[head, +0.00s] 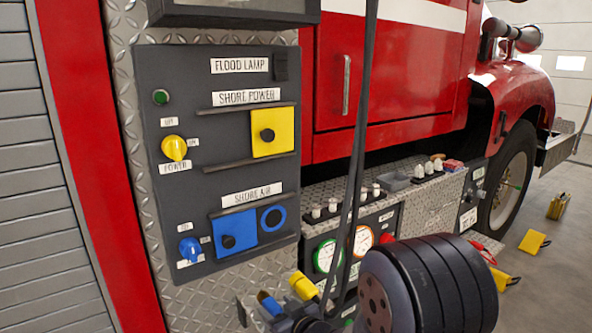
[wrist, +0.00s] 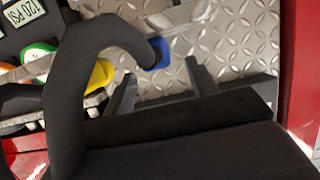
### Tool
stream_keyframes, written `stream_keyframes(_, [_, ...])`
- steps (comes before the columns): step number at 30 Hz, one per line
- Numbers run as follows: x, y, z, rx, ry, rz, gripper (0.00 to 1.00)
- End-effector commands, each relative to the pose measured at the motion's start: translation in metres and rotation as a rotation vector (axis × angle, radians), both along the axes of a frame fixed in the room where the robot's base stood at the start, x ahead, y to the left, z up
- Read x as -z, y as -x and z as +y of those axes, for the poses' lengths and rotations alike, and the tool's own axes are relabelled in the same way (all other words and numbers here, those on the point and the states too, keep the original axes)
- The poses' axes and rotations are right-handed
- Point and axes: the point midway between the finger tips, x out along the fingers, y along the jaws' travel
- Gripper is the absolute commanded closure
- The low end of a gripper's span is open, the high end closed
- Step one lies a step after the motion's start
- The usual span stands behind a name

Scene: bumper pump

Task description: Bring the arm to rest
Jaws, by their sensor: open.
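My gripper (wrist: 160,70) shows in the wrist view with its two dark fingers spread apart and nothing between them. A thick black hose loops in front of the left finger and ends in a blue connector (wrist: 160,51), just beyond the fingertips. A yellow connector (wrist: 102,74) lies left of the left finger. In the head view the blue connector (head: 268,303) and yellow connector (head: 303,286) show low, below the control panel. The gripper is mostly hidden there by my dark arm. Whether a finger touches the hose I cannot tell.
The grey panel (head: 190,108) carries a yellow shore power cover (head: 272,130) and a blue shore air cover (head: 236,232). Black cables (head: 355,150) hang down before the truck. Gauges (head: 362,241) sit low beside them. Yellow wheel chocks (head: 534,241) stand on the floor at right.

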Motion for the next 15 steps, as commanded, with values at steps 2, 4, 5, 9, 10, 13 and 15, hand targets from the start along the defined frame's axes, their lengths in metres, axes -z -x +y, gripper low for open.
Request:
stream_keyframes(2, [-0.006,0.013,-0.010,0.003,-0.001,-0.002,0.45])
stream_keyframes(4, [-0.010,0.024,-0.017,0.002,-0.001,-0.001,0.45])
stream_keyframes(5, [-0.011,0.028,-0.020,0.003,-0.001,-0.001,0.45])
stream_keyframes(9, [-0.016,0.045,-0.031,0.001,0.000,-0.001,0.45])
stream_keyframes(10, [-0.012,0.038,-0.025,-0.002,0.000,-0.001,0.45])
stream_keyframes(13, [-0.006,0.021,-0.013,-0.003,0.000,0.001,0.45])
stream_keyframes(15, [-0.002,0.011,-0.006,-0.003,-0.001,0.001,0.45])
